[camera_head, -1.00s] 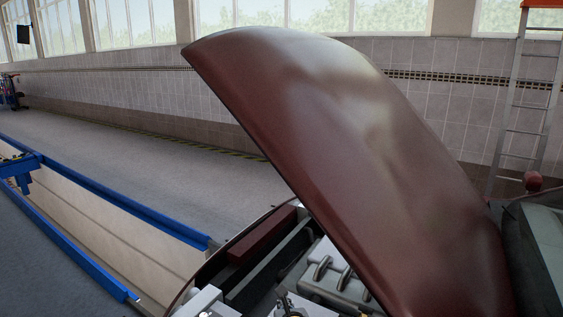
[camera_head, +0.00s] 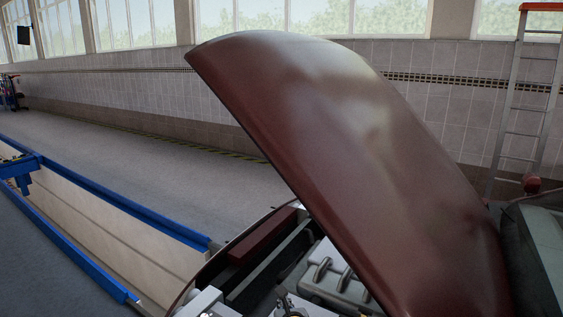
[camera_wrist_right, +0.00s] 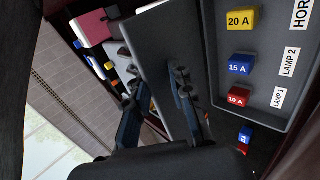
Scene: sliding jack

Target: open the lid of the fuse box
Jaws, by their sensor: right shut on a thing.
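In the right wrist view a grey, raised-rim panel (camera_wrist_right: 213,62) shows its inner face, with coloured fuse markings 20 A, 15 A and 10 A and labels such as LAMP 1 and LAMP 2. My left gripper is not in view.
In the head view a raised dark-red car hood (camera_head: 350,150) hides much of the engine bay (camera_head: 270,260). A pit with blue rails (camera_head: 130,205) lies to the left. A ladder (camera_head: 522,100) stands at the right by the wall.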

